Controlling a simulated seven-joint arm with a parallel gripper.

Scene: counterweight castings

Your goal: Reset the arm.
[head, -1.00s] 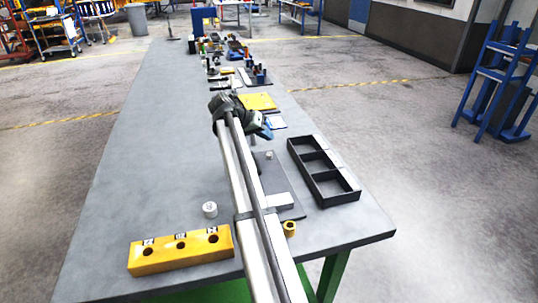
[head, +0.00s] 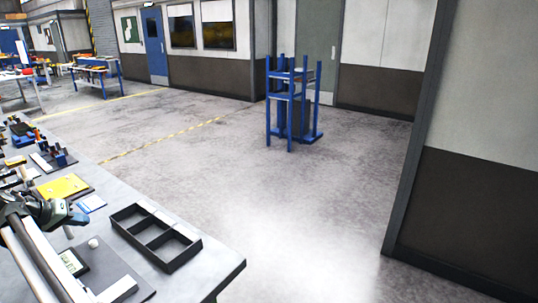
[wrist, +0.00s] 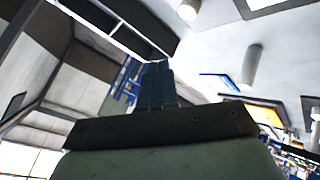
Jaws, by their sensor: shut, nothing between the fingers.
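My gripper (head: 78,217) is at the left edge of the head view, above the table near the grey plate. Its blue fingers also show in the wrist view (wrist: 158,85), closed together and empty. A black tray (head: 187,257) with three empty compartments lies on the table to the right of my gripper. My arm hides part of the plate.
A yellow plate (head: 63,187) and several small parts lie farther back on the table. The table's right edge runs past the tray. A blue stand (head: 290,100) is on the open floor. A wall corner (head: 400,200) is at the right.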

